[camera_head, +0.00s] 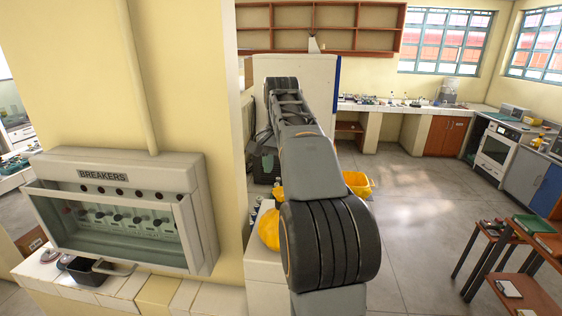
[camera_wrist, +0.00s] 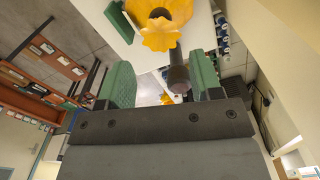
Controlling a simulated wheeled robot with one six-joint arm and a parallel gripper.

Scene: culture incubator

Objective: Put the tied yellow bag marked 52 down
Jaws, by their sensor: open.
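A yellow bag (camera_head: 268,228) rests on a white surface left of my arm, partly hidden by the arm. In the wrist view a yellow bag with a frilled edge (camera_wrist: 162,38) lies just beyond my fingertips at the top, cut off by the frame. No number is readable on it. My gripper (camera_wrist: 160,72) is open, its green pads wide apart. A dark cylindrical piece (camera_wrist: 179,76) shows between the pads, nearer the right one; I cannot tell whether it is joined to the bag. In the head view my gripper is hidden behind the arm.
A breaker box (camera_head: 125,215) is on the yellow wall at left, above a tiled ledge. Brown tables (camera_head: 515,262) with trays stand at right. The grey floor between is clear.

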